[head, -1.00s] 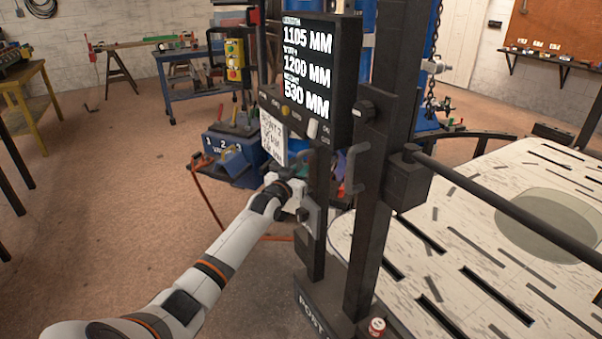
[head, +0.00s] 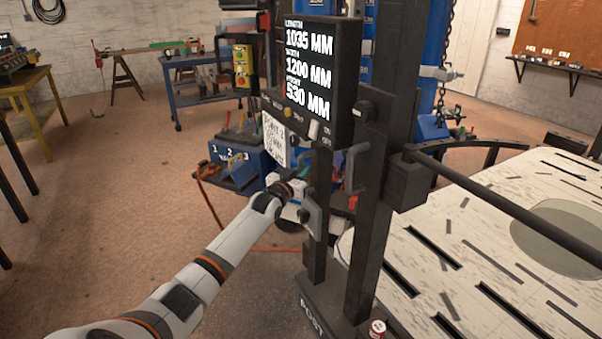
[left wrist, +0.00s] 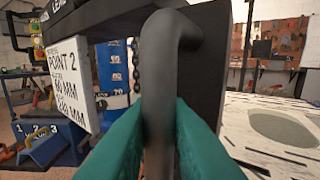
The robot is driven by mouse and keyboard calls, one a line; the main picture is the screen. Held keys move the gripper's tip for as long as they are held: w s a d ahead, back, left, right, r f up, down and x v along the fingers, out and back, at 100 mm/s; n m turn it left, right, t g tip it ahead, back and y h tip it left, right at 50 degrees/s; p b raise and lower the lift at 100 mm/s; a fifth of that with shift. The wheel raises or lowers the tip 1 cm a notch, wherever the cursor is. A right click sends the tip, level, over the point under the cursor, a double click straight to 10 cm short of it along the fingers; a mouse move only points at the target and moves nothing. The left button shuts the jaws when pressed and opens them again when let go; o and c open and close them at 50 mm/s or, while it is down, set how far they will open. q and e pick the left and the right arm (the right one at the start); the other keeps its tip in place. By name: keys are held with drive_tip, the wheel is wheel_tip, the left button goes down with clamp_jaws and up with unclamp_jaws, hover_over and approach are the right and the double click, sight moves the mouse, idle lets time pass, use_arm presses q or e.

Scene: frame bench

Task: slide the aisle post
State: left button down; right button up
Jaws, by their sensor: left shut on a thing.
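The aisle post (head: 370,225) is a dark upright frame on a base lettered "POST". Its display (head: 308,70) reads length 1035 MM, width 1200 MM, height 530 MM. My left gripper (head: 308,212) is at the near side of the post, its fingers mostly hidden in the head view. In the left wrist view its green fingers (left wrist: 160,125) are shut around a grey upright bar handle (left wrist: 160,70) that bends toward the dark panel. A white card (left wrist: 70,82) reading "POINT 2" with figures in MM hangs beside it; the card (head: 274,140) also shows in the head view. My right gripper is out of view.
A dark rail (head: 500,198) runs right from the post over a pale slotted table (head: 450,235). Floor at left is open.

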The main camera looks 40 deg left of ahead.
use_arm(q)
drive_tip(key=c, duration=1.4)
unclamp_jaws()
drive_tip(key=shift+s, duration=0.1)
drive_tip(key=shift+s+d+f, duration=0.1)
drive_tip(key=shift+s, duration=0.15)
drive_tip(key=s+d, duration=0.2)
drive_tip(key=s, duration=0.9)
drive_tip(key=shift+p, duration=0.4)
drive_tip(key=shift+s+d, duration=0.1)
